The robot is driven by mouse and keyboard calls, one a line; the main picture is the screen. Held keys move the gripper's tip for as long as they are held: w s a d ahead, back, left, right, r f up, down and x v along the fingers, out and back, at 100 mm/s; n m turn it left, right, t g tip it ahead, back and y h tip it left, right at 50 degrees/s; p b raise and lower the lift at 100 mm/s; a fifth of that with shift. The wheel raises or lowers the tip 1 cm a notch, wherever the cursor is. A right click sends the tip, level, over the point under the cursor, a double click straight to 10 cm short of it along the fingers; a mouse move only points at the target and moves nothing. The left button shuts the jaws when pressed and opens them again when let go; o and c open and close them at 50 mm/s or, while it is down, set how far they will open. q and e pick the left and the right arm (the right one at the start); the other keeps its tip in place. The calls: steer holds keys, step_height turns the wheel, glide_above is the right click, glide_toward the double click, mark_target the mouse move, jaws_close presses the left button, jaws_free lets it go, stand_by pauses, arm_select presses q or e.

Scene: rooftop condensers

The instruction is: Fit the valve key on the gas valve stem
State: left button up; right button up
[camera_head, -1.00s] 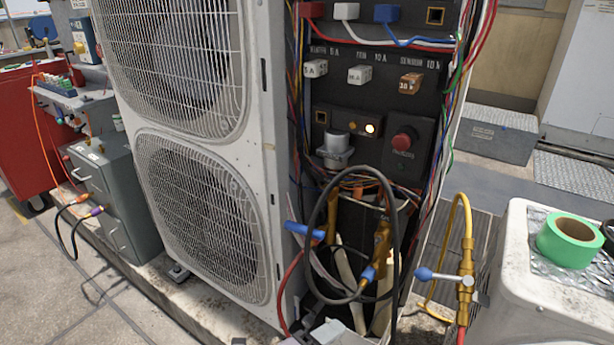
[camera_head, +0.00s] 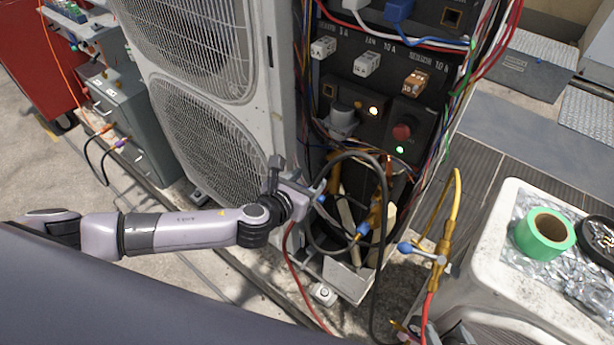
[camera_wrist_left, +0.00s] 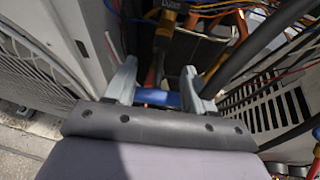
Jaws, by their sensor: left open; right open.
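My left gripper (camera_head: 308,188) is at the lower left front of the open condenser's service compartment. In the left wrist view its two fingers (camera_wrist_left: 158,88) stand apart, with a blue handle (camera_wrist_left: 160,97) between or just beyond them; I cannot tell if they touch it. That handle also shows in the head view (camera_head: 321,197). Brass valve fittings (camera_head: 376,215) with a blue part stand inside the compartment, partly behind a black hose (camera_head: 386,262). I cannot make out for sure which part is the valve key or the stem. My right gripper is not clearly seen.
Black, red and yellow hoses loop around the compartment. A brass valve with a blue-tipped handle (camera_head: 407,247) hangs at right. A white unit (camera_head: 490,262) with green tape (camera_head: 543,233) stands right. The fan housing (camera_head: 205,140) borders my left arm.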

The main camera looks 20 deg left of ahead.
mark_target(320, 171)
arm_select(q)
steer(key=shift+b+x, duration=0.65)
steer(key=shift+x, duration=2.45)
jaws_close()
